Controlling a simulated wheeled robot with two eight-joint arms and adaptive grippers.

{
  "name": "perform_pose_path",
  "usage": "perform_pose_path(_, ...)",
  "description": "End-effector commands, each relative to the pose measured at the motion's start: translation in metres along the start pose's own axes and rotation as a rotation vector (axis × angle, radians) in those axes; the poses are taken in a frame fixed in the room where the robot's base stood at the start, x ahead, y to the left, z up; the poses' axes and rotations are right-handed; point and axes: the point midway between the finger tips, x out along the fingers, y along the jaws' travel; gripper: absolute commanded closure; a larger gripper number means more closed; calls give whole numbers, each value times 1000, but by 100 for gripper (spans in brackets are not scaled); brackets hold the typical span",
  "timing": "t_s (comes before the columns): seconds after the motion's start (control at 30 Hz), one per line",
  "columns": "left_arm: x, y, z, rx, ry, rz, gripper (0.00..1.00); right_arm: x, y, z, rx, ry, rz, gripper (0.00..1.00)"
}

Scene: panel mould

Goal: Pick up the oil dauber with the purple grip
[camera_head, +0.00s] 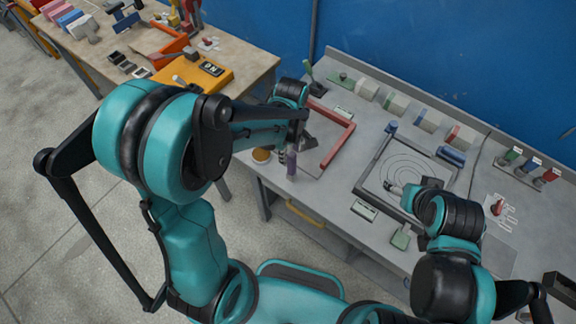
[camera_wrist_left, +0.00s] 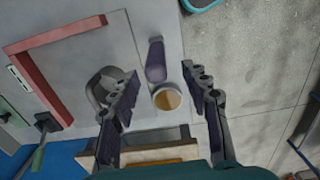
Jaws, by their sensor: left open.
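The oil dauber's purple grip (camera_head: 291,164) shows near the front left edge of the grey bench, just below my left gripper (camera_head: 290,146). In the left wrist view the purple grip (camera_wrist_left: 155,62) lies between the lines of my open fingers (camera_wrist_left: 165,78), beyond their tips, with nothing held. A round cup of amber liquid (camera_wrist_left: 167,98) is beside it, also seen as a yellowish disc (camera_head: 261,155) in the head view. The dauber's lower end is not clear. My right gripper (camera_head: 396,188) is over the framed panel with curved lines; its fingers are too small to read.
A red angled bar (camera_head: 338,145) and a grey holder-like object (camera_wrist_left: 103,88) are close to my left gripper. The framed panel (camera_head: 376,180) fills the bench's middle. Blocks line the bench's back. A wooden table (camera_head: 240,55) stands at the far left.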

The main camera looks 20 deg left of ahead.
Motion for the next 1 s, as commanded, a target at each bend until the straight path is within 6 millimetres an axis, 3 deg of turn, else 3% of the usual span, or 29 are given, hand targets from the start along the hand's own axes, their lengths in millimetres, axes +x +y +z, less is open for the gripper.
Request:
perform_pose_path(0.4,58,4,3,2,0,2,53,13,0,9,0,0,0,30)
perform_pose_path(0.7,63,4,3,3,0,2,53,13,0,9,0,0,0,30)
perform_pose_path(0.9,63,4,3,3,0,2,100,13,0,9,0,0,0,30)
perform_pose_path(1.0,63,4,3,3,0,2,100,13,0,9,0,0,0,30)
